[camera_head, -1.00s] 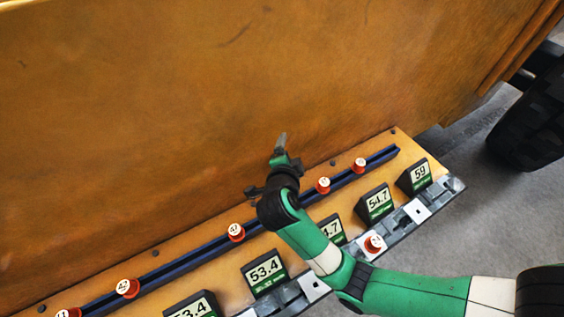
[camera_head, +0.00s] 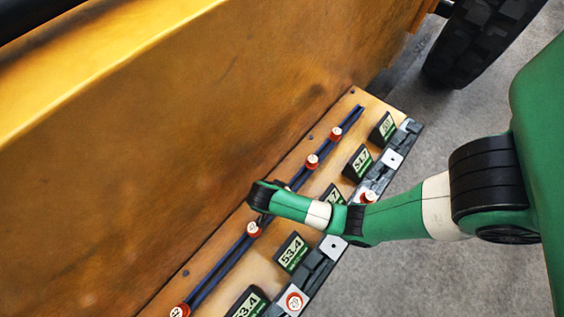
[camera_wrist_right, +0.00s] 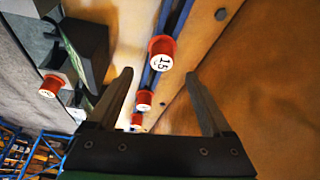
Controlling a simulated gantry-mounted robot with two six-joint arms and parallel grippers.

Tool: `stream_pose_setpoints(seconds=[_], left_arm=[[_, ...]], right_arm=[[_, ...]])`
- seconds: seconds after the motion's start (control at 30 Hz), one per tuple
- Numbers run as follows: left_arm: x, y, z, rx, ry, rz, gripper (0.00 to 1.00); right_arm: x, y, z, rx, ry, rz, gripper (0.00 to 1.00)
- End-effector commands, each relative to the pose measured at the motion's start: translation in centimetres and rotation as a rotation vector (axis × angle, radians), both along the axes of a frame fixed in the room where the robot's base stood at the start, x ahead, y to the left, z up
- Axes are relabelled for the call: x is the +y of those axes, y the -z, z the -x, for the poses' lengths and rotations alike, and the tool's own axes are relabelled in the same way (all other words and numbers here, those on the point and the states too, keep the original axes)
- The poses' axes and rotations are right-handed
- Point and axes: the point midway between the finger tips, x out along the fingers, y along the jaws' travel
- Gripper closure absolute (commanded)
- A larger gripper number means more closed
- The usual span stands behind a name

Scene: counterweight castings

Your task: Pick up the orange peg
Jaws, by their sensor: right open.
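Several orange-red pegs with white numbered tops stand along the blue rail (camera_head: 222,268). One peg (camera_head: 254,229) is just below my right gripper's wrist in the head view; others are farther up the rail (camera_head: 312,161), (camera_head: 335,133) and lower left (camera_head: 180,311). In the right wrist view a peg marked 15 (camera_wrist_right: 160,50) lies ahead of the gap between my right gripper's (camera_wrist_right: 159,74) two fingers. The fingers are apart and empty. Two smaller-looking pegs (camera_wrist_right: 143,100) show between the fingers. In the head view the wrist mostly hides the right fingers. My left gripper is not in view.
Black wedge-shaped displays (camera_head: 292,252) and a grey block row (camera_head: 318,262) run beside the rail. Pegs (camera_head: 368,197) and (camera_head: 294,300) sit in that row. A large orange-brown wall (camera_head: 150,180) rises close behind the rail. A tyre (camera_head: 480,40) stands at upper right.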

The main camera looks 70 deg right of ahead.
Motion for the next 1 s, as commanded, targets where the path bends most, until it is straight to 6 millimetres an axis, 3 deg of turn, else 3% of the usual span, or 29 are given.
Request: stream_pose_setpoints(seconds=[0.1,0.37,0.63,0.9,1.0], left_arm=[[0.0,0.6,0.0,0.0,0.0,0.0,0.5],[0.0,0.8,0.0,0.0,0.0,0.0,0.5],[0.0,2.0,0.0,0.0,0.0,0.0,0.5],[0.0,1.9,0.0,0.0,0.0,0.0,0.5],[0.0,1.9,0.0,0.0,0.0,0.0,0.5]], right_arm=[[-0.8,2.2,0.2,0.001,0.002,0.0,0.16],[-1.3,3.3,0.2,0.0,0.001,0.0,0.16],[-2.8,7.4,0.4,0.0,0.002,0.0,0.16],[-3.0,7.8,0.4,-0.002,0.0,0.0,0.16],[-3.0,7.8,0.4,-0.002,0.0,0.0,0.3]])
